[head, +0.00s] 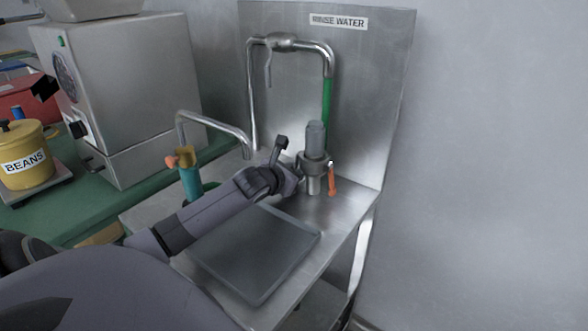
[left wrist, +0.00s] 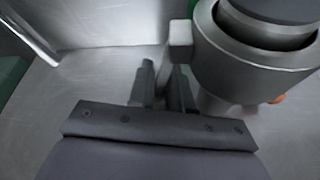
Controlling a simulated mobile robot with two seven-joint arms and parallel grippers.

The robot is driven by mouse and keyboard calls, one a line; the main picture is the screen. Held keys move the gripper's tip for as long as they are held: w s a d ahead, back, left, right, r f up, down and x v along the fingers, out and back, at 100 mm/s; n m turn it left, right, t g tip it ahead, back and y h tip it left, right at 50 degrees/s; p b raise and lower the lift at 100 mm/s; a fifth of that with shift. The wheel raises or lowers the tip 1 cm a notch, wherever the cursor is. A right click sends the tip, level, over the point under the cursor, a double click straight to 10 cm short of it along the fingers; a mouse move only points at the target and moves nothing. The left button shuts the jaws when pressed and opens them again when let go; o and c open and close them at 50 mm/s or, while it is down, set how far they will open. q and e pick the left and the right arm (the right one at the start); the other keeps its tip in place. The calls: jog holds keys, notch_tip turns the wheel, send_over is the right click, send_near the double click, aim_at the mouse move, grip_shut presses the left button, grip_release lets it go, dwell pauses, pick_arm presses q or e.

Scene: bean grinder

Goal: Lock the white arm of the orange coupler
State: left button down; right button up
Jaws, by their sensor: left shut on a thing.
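The coupler (head: 314,166) is a grey ring-shaped body around a vertical grey pipe below the green-banded tap pipe. An orange lever (head: 331,180) hangs down on its right side. In the left wrist view the coupler (left wrist: 255,62) fills the upper right, with a bit of orange at its lower right. A pale block-ended arm (left wrist: 181,40), which I take for the white arm, stands at its left side. My left gripper (head: 292,172) is at the coupler's left side, its fingers (left wrist: 163,85) shut on this arm; the contact is partly hidden. My right gripper is not in view.
A steel sink counter with a dark square basin (head: 255,250) lies below my left arm. A curved spout (head: 215,122) with a teal and orange valve (head: 190,172) stands left. The backsplash (head: 370,90) rises behind. A yellow beans pot (head: 27,158) is far left.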

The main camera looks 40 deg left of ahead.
pick_arm(q)
jog(key=shift+d+r+p, duration=0.1)
jog(key=shift+r+p, duration=0.2)
jog(key=shift+p, duration=0.55)
jog(key=shift+d+f+n+h+p, duration=0.25)
jog(key=shift+n+h+p, duration=0.15)
jog(key=shift+n+p, duration=0.15)
jog(key=shift+f, duration=0.1)
jog(key=c, duration=1.1)
grip_release()
